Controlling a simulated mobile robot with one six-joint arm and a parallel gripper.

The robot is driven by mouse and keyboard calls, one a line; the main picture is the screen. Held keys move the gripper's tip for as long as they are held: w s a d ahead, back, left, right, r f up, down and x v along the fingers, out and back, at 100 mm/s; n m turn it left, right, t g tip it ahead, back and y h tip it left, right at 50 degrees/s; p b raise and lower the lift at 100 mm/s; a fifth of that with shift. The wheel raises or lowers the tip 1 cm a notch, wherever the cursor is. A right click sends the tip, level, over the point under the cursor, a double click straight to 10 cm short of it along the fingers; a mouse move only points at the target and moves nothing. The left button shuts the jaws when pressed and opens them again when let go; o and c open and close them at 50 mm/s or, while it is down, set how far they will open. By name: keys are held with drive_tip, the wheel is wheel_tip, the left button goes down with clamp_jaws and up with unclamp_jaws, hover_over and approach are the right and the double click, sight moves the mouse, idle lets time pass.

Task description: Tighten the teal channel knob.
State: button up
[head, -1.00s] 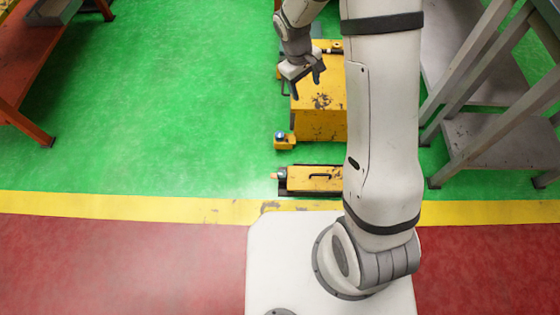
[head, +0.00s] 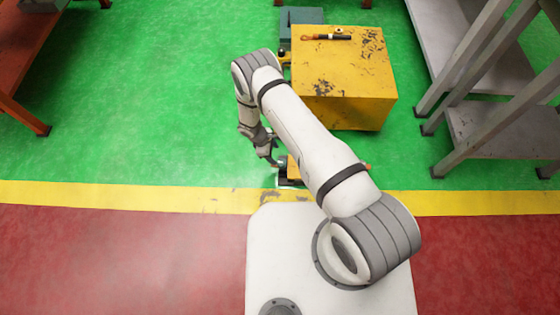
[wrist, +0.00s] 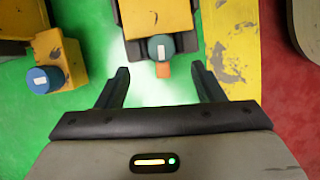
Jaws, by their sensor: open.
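In the wrist view a teal knob (wrist: 161,47), with a pale label and an orange tab (wrist: 163,69) just below it, sits at the near end of a yellow unit (wrist: 157,15). My gripper (wrist: 161,84) is open and empty, and the knob lies beyond its fingertips, roughly centred between them. A gap shows between the fingers and the knob. In the head view my gripper (head: 272,161) hangs low by the small yellow unit (head: 293,168), which my arm mostly hides. I cannot make out the teal knob clearly there.
A blue knob (wrist: 42,80) on a small yellow block (wrist: 62,62) is at left in the wrist view. A large yellow box (head: 345,85) with a tool (head: 325,37) on top stands behind my arm. Grey shelving (head: 475,120) is at right.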

sight(281, 162)
drive_tip(key=b+x, duration=0.2)
drive_tip(key=x, duration=0.5)
drive_tip(key=shift+s+d+f, duration=0.1)
drive_tip(key=shift+d+f, duration=0.1)
drive_tip(key=shift+f, duration=0.15)
drive_tip(key=shift+c, duration=0.3)
drive_tip(key=shift+a, duration=0.1)
drive_tip(key=c, duration=0.9)
